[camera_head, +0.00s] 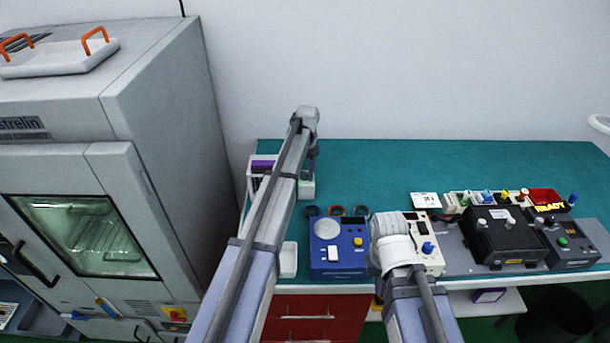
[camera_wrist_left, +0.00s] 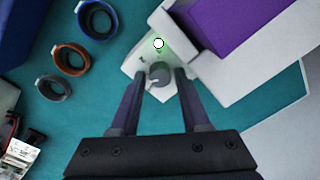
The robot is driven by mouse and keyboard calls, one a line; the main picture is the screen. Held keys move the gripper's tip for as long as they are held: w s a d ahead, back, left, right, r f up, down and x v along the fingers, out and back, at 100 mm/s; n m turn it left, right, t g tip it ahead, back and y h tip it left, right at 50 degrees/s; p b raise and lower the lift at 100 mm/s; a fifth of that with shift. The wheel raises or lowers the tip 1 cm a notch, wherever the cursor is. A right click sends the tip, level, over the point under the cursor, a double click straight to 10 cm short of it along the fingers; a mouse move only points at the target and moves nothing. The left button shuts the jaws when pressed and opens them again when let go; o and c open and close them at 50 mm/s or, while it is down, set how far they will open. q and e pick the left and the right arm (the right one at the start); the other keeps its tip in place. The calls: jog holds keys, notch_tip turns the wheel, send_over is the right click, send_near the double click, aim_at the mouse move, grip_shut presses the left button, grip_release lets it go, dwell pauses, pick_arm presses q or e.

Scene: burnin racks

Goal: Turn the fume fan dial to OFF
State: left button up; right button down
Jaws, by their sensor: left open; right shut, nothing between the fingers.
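The fume fan dial (camera_wrist_left: 159,74) is a round grey knob on a small pale box (camera_wrist_left: 142,60) with a lit green-white lamp (camera_wrist_left: 158,43) beside it. In the left wrist view my left gripper (camera_wrist_left: 161,76) is open, with one dark finger on each side of the dial. Small gaps show between the fingers and the knob; I cannot tell if either touches. The dial's labels are too small to read. In the head view the pale box (camera_head: 306,190) is partly behind my left arm, and the left fingertips are hidden. My right arm shows, but its gripper is hidden.
A white rack with a purple item (camera_wrist_left: 225,28) stands beside the box. Several rings (camera_wrist_left: 74,57) lie on the teal bench (camera_head: 370,170). A blue device (camera_head: 338,262) and black units (camera_head: 503,237) stand further right. A large grey oven (camera_head: 160,110) is at left.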

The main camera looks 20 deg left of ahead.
pick_arm(q)
jog(key=shift+c, duration=0.2)
grip_shut()
jog(key=shift+n, duration=0.4)
jog(key=n, duration=0.8)
jog(key=shift+a+n, duration=0.1)
jog(key=shift+n, duration=0.6)
dwell(0.3)
